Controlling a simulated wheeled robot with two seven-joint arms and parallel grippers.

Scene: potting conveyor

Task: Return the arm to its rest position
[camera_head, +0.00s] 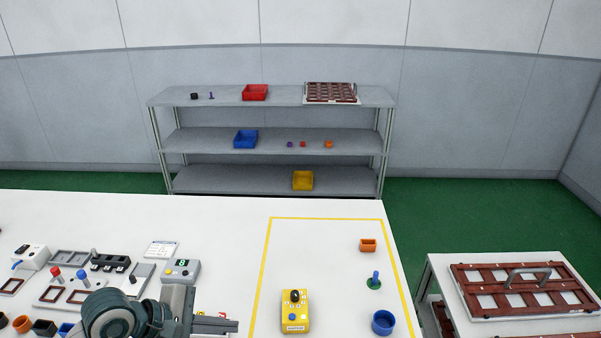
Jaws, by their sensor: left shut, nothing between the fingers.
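My left arm comes in at the bottom left of the head view, over the white table (190,218). My left gripper (232,325) points right, with its fingers together and nothing between them. It is just left of the yellow outlined area (266,245) on the table. The arm hides part of the table beneath it. My right gripper does not show.
Several fixtures and a grey device (181,271) stand left. A rack (525,285) lies right.

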